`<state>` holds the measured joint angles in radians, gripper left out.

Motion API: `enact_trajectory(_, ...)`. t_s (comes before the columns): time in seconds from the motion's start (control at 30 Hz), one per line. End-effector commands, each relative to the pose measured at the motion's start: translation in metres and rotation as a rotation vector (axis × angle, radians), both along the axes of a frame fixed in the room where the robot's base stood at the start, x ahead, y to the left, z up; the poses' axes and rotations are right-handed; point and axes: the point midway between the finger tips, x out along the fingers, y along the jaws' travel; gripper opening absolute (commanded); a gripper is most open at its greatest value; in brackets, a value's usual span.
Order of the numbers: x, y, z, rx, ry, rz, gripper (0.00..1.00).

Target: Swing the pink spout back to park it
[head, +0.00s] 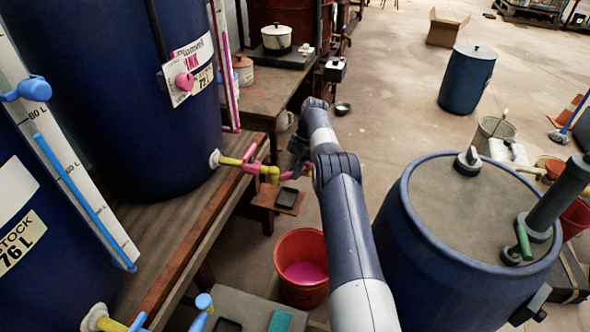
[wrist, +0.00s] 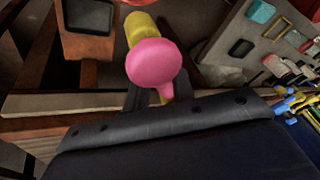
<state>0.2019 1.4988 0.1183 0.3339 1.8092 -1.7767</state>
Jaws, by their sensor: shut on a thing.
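The pink spout (head: 285,177) is at the end of the yellow tap (head: 232,162) low on the dark blue vat (head: 115,90) with the "PINK" label. My gripper (head: 298,152) is at the spout's outer end, with its fingers small and dark in the head view. In the wrist view, a rounded pink end (wrist: 153,62) with a yellow part (wrist: 140,28) behind it shows at the fingers. My gripper (wrist: 152,95) is shut on the spout; the exact contact is partly hidden by the pink end.
A red bucket (head: 303,248) with pink liquid stands on the floor below and right of the tap. A wooden bench (head: 165,225) carries the vats. A blue drum (head: 405,225) stands right of my arm. Open floor (head: 395,80) lies beyond.

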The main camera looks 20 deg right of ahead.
Motion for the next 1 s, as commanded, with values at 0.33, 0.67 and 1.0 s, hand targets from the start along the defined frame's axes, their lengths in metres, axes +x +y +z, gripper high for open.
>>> enact_trajectory(0.33,0.000,0.001,0.001,0.001,-0.002,0.001,0.28)
enact_trajectory(0.67,0.000,0.000,0.000,0.000,0.000,0.000,0.46)
enact_trajectory(1.0,0.001,0.000,0.024,-0.001,-0.004,0.001,0.46)
